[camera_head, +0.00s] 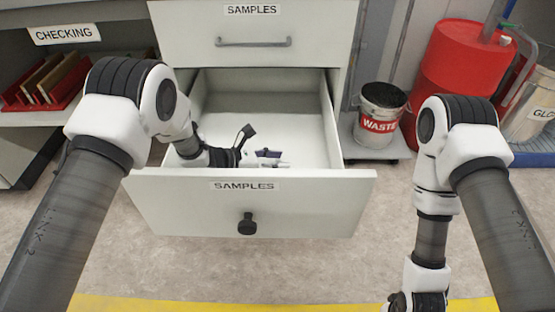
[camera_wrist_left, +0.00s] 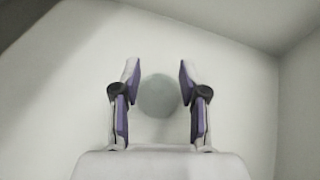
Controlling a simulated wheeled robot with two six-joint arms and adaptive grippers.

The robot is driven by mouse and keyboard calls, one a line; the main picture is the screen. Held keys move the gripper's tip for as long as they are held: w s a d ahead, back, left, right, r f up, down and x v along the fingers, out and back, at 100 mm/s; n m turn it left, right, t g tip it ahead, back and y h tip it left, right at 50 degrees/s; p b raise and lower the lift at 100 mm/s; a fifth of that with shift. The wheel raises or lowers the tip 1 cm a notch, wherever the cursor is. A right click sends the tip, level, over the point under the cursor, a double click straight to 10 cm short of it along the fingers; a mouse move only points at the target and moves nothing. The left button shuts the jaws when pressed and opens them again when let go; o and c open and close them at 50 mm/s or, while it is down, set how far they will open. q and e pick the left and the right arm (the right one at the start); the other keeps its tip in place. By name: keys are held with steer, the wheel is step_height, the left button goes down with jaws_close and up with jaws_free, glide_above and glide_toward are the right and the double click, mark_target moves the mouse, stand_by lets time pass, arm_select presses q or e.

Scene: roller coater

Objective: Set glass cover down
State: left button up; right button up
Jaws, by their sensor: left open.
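The glass cover, a round pale grey-green disc (camera_wrist_left: 158,96), lies on the white drawer floor in the left wrist view. My left gripper (camera_wrist_left: 157,82) is open, with one purple-padded finger on each side of the disc and a visible gap to both. In the head view my left gripper (camera_head: 276,159) is down inside the open lower SAMPLES drawer (camera_head: 310,203). I cannot make out the disc in the head view. My right arm hangs at the right, outside the drawer, and its fingers are out of frame.
The upper SAMPLES drawer (camera_head: 300,22) is shut above. The drawer floor around the gripper looks bare. A WASTE bucket (camera_head: 378,118) and a red drum (camera_head: 459,70) stand to the right. A CHECKING shelf (camera_head: 40,118) with red trays (camera_head: 62,92) is at the left.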

arm_select(q)
steer(key=p+v, duration=0.1)
steer(key=v, duration=0.5)
steer(key=shift+a+r+p, duration=0.25)
steer(key=shift+a+p, duration=0.1)
steer(key=shift+p, duration=0.05)
steer(key=shift+s+a, duration=0.25)
stand_by(0.3)
